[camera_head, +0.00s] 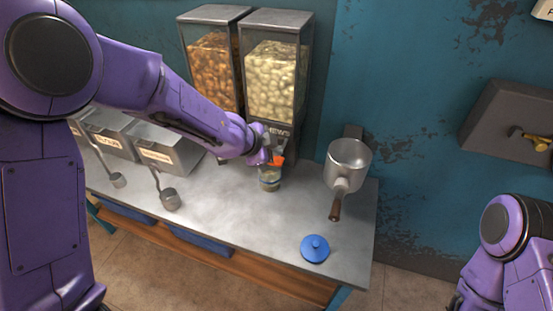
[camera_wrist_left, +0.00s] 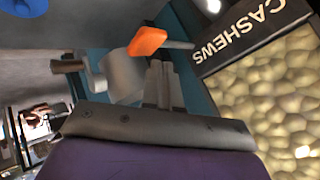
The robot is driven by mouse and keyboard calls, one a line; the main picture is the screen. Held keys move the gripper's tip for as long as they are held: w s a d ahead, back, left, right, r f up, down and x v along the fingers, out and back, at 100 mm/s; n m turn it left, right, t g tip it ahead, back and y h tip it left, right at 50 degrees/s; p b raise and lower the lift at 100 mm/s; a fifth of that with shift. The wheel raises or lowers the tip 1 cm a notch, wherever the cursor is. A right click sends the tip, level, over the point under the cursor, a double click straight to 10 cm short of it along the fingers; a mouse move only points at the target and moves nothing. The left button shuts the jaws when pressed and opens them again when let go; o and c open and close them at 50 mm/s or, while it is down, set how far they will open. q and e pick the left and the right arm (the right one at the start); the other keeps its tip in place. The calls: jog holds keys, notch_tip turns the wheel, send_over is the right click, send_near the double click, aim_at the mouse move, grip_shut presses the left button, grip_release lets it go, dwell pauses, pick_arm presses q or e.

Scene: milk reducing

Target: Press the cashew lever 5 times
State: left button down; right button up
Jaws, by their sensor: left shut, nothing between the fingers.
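The cashew dispenser (camera_head: 272,85) is a clear bin of pale nuts with a dark metal frame. Its CASHEWS label (camera_wrist_left: 238,32) and nuts (camera_wrist_left: 285,95) show at the right of the left wrist view. Its lever has an orange tip (camera_head: 277,161), also seen at the top of the left wrist view as an orange knob (camera_wrist_left: 148,42). My left gripper (camera_head: 264,157) is shut and empty right by the lever; contact cannot be told. Its fingers (camera_wrist_left: 162,85) point towards the lever. A small jar (camera_head: 269,180) stands below the outlet. My right gripper is out of view.
A second dispenser (camera_head: 213,65) with brown nuts stands to the left. A metal pan (camera_head: 347,160) with a wooden handle is at the right. A blue lid (camera_head: 315,249) lies near the front edge. Metal bins (camera_head: 168,150) and scoops (camera_head: 169,199) are at the left. The counter's front middle is clear.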

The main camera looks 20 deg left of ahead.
aim_at(277, 160)
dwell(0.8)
pick_arm(q)
jog(key=shift+f, duration=0.45)
jog(key=shift+s+f+b, duration=0.1)
jog(key=shift+f+b, duration=1)
jog(key=shift+f, duration=0.2)
dwell(0.9)
dwell(0.4)
jog(key=shift+r+p, duration=1.7)
jog(key=shift+p, duration=0.3)
notch_tip(277, 160, up, 5)
jog(key=p, duration=0.5)
jog(key=shift+r+p, duration=0.15)
jog(key=shift+p, duration=0.2)
jog(key=shift+f, duration=0.2)
dwell(0.8)
